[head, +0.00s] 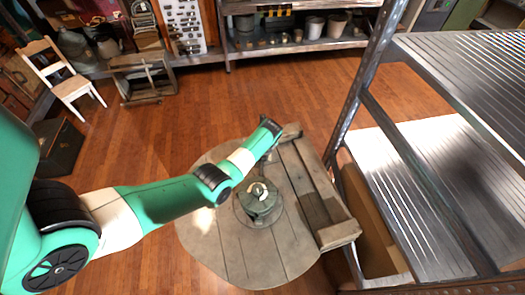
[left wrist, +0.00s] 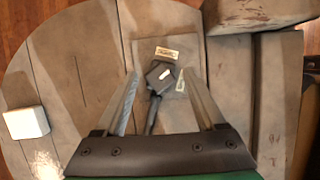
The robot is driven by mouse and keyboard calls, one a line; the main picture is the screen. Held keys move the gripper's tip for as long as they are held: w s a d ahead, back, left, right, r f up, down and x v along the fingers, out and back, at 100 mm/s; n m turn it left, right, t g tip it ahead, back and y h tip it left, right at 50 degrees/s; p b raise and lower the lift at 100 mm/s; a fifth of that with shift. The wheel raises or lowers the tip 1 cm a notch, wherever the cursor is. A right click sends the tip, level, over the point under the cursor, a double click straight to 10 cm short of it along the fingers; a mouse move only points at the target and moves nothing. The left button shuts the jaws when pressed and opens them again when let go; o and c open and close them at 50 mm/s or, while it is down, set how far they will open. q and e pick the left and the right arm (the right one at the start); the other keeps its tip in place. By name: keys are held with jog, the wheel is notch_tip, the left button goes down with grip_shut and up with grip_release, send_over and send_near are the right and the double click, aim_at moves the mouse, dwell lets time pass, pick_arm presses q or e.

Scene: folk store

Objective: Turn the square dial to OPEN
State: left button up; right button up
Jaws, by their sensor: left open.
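The square dial (left wrist: 159,76) is dark grey and sits on a square plate (left wrist: 143,52) on a wooden surface in the left wrist view. It bears a small pale mark towards its upper right. One pale label (left wrist: 166,53) lies above it and another (left wrist: 180,86) to its right; I cannot read either. My left gripper (left wrist: 160,71) is open, its two fingers on either side of the dial, with gaps showing. I cannot tell its height above the plate. In the head view my left gripper (head: 266,156) is mostly hidden by its wrist. My right gripper is not in view.
A white block (left wrist: 26,122) lies left in the wrist view. A wooden crate-like frame (head: 338,235) adjoins the table; a metal shelf (head: 425,185) stands right.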

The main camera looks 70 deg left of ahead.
pick_arm(q)
grip_shut()
jog(key=shift+n, duration=0.3)
jog(key=shift+w+f+n+g+b, duration=0.15)
jog(key=shift+n+g+b, duration=0.45)
jog(key=shift+n+b, duration=0.55)
jog(key=n+g+b, duration=0.1)
jog(key=n+b, duration=0.2)
jog(key=shift+f, duration=0.1)
jog(key=shift+r+n+g+h+b, duration=0.2)
jog(key=shift+n+g+h+b, duration=0.2)
jog(key=shift+n+b, duration=0.65)
